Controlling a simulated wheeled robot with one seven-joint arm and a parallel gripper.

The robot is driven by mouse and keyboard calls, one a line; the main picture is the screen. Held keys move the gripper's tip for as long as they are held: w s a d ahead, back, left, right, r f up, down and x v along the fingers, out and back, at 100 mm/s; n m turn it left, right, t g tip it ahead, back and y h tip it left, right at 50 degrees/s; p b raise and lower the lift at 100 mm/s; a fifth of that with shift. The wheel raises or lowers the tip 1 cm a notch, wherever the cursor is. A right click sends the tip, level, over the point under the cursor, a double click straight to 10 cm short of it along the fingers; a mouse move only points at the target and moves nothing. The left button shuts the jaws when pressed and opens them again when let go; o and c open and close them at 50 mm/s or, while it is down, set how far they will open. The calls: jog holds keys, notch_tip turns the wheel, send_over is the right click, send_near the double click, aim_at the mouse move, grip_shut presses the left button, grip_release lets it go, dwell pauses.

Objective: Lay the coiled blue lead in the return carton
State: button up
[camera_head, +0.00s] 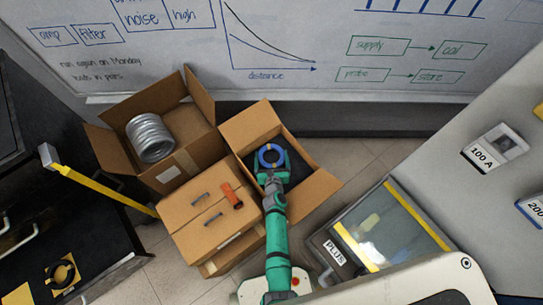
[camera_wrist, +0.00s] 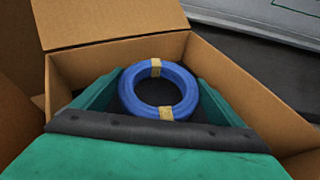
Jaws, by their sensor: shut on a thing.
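The coiled blue lead (camera_head: 270,156) is a blue ring; in the wrist view (camera_wrist: 126,92) two tan bands show around it. My green gripper (camera_head: 271,168) is shut on the coil, with a finger on either side of it in the wrist view (camera_wrist: 160,95). The coil is over the opening of an open cardboard carton (camera_head: 250,124) with a dark interior. The carton's walls surround the coil in the wrist view (camera_wrist: 75,65). I cannot tell whether the coil touches the carton's floor.
Another open carton (camera_head: 183,165) at the left holds a silver ribbed duct (camera_head: 150,138). A closed carton (camera_head: 200,232) with an orange piece (camera_head: 232,196) on it stands in front. A glass-topped case (camera_head: 372,232) is at the right. A whiteboard (camera_head: 330,60) stands behind.

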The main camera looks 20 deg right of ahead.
jog(key=shift+f, duration=0.3)
jog(key=o, duration=0.9)
jog(key=shift+c, duration=0.2)
jog(key=shift+s+f, duration=0.1)
jog(key=shift+a, duration=0.15)
jog(key=shift+s+a, duration=0.1)
jog(key=shift+r, duration=0.6)
jog(key=v, duration=1.1)
jog(key=shift+s+r, duration=0.25)
jog(key=shift+r, duration=0.2)
